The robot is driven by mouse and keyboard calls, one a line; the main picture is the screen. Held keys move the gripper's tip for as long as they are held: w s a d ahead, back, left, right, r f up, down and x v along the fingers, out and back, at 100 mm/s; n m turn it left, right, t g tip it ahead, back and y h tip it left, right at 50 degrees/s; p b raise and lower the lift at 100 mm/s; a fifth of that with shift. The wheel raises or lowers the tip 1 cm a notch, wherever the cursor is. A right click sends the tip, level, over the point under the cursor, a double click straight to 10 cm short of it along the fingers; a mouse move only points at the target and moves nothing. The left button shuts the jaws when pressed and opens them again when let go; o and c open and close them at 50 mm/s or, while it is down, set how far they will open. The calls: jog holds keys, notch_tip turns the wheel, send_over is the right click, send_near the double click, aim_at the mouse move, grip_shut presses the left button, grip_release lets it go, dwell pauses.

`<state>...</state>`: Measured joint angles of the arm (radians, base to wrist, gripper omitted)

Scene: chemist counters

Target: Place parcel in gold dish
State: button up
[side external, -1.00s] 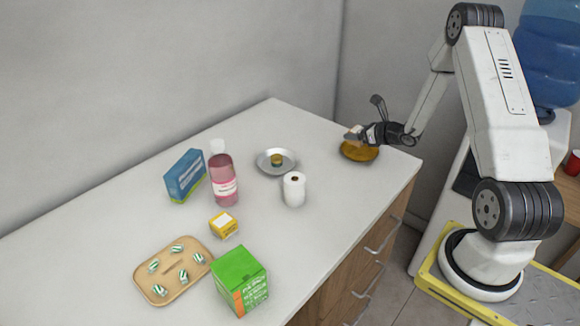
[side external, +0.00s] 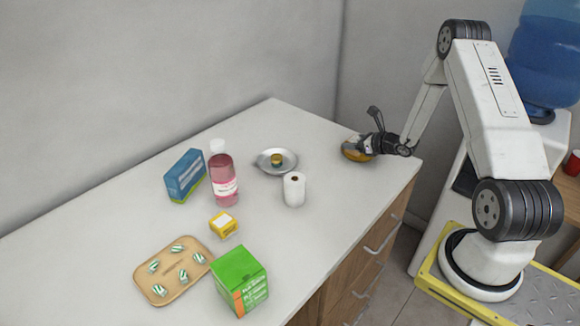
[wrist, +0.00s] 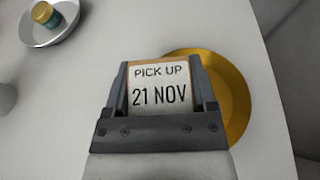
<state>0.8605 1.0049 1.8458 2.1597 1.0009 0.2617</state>
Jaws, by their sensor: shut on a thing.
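The parcel (wrist: 160,88) has a white label reading "PICK UP 21 NOV" and a brown edge. In the wrist view it sits between the two fingers of my gripper (wrist: 166,90), which is shut on it. The gold dish (wrist: 232,95) shows behind the parcel and to its right in the wrist view. In the side view the gold dish (side external: 355,156) stands near the counter's far right corner, with my gripper (side external: 358,146) low over it. I cannot tell whether the parcel touches the dish, as my gripper hides most of it there.
A silver dish (side external: 288,166) with a small gold-lidded jar (side external: 277,159) and a white roll (side external: 294,190) stand to the left. Further off are a pink bottle (side external: 222,182), blue box (side external: 184,175), yellow box (side external: 223,224), green box (side external: 240,278) and tan tray (side external: 160,262).

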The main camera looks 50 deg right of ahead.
jog(key=shift+f, duration=0.25)
jog(key=o, duration=1.2)
jog(key=shift+r, duration=0.1)
jog(key=shift+s+r, duration=0.15)
jog(key=shift+r, duration=0.2)
jog(key=v, duration=1.1)
jog(key=shift+s+r, duration=0.15)
jog(key=shift+s, duration=0.15)
